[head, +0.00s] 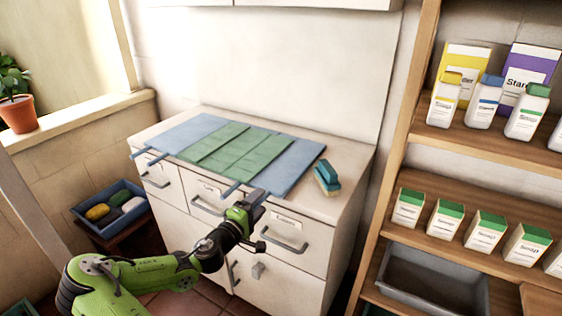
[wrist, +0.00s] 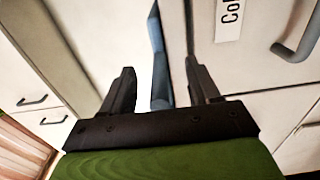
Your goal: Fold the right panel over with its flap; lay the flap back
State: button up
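A flat cloth lies on the white cabinet top. It has a blue left panel (head: 190,131), green folded panels (head: 236,150) in the middle and a blue right panel (head: 290,168). Narrow blue tabs stick out over the front edge, one of them (head: 232,188) just left of my gripper (head: 257,197). My gripper is at the counter's front edge, by the right panel's near end. In the wrist view my gripper (wrist: 160,82) is open, with a blue strip (wrist: 160,75) between the fingers and gaps on both sides. The gripper partly hides the right panel's front edge.
A blue-green brush (head: 327,178) sits on the counter right of the cloth. Drawer handles (head: 283,243) stick out below my gripper. A shelf unit (head: 480,145) with bottles and boxes stands at right. A blue crate (head: 112,210) sits low at left.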

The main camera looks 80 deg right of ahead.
jog(key=c, duration=1.1)
jog(key=shift+o, duration=0.2)
notch_tip(320, 180, up, 4)
jog(key=p, duration=0.3)
jog(key=shift+w, duration=0.1)
jog(key=w+d+r+p, duration=0.4)
jog(key=w+r+p, duration=0.4)
jog(key=r+p, duration=0.25)
jog(key=w+d+b, duration=0.2)
jog(key=w+d, duration=0.2)
jog(key=w, duration=0.6)
jog(key=shift+w+r, duration=0.25)
jog(key=shift+r, duration=0.2)
jog(key=shift+f, duration=0.1)
